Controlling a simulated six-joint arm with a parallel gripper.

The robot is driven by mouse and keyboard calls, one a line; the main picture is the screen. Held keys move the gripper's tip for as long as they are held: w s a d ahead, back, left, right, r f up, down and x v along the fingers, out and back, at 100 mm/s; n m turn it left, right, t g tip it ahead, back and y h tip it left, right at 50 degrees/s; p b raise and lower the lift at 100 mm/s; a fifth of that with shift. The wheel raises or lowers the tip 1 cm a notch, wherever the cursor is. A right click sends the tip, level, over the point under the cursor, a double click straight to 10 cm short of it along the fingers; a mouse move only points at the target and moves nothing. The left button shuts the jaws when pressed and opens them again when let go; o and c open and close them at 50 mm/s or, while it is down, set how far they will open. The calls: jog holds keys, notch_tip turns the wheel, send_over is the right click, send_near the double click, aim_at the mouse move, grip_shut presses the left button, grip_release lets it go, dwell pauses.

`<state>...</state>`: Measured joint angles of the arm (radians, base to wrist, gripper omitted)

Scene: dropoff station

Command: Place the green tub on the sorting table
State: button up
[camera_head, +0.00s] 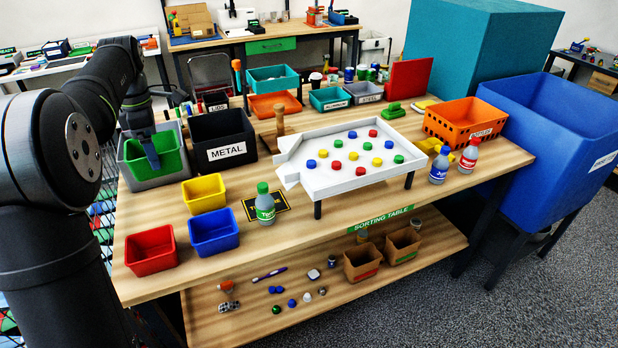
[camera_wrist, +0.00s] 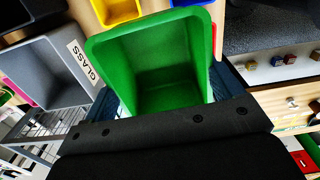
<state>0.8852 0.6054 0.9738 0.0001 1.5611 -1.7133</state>
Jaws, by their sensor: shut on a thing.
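The green tub (camera_head: 169,162) is at the left of the head view, in front of a grey bin as seen from there. My gripper (camera_head: 150,152) points down over it and is shut on it. In the wrist view the empty green tub (camera_wrist: 168,72) fills the middle, with dark blue fingers of my gripper (camera_wrist: 170,92) on either side. The wooden sorting table (camera_head: 300,232) carries a green label along its front edge. The underside of the tub is hidden, so I cannot tell its exact height.
A grey bin (camera_wrist: 52,72) marked GLASS lies beside the tub in the wrist view. A black METAL bin (camera_head: 222,135), yellow tub (camera_head: 204,194), red tub (camera_head: 151,250) and blue tub (camera_head: 214,232) stand nearby. Bare wood shows among these.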

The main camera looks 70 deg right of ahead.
jog(key=shift+s+d+f, duration=0.15)
jog(key=shift+s+d, duration=0.35)
jog(key=shift+s, duration=0.05)
jog(key=shift+s+d+f, duration=0.15)
jog(key=shift+s+d, duration=0.3)
jog(key=shift+s, duration=0.05)
notch_tip(320, 180, down, 10)
jog(key=f, duration=0.1)
jog(key=shift+w+a+f, duration=0.6)
jog(key=shift+w+f, duration=1.15)
jog(key=shift+w, duration=0.15)
jog(key=shift+w+a+f, duration=0.55)
jog(key=shift+w+f, duration=1.15)
jog(key=shift+w, duration=0.2)
jog(key=shift+w+a+f, duration=0.6)
jog(key=shift+w+f, duration=1.15)
jog(key=shift+w, duration=0.15)
jog(key=shift+f, duration=0.15)
jog(key=o, duration=0.8)
notch_tip(320, 180, up, 12)
jog(key=shift+r, duration=0.15)
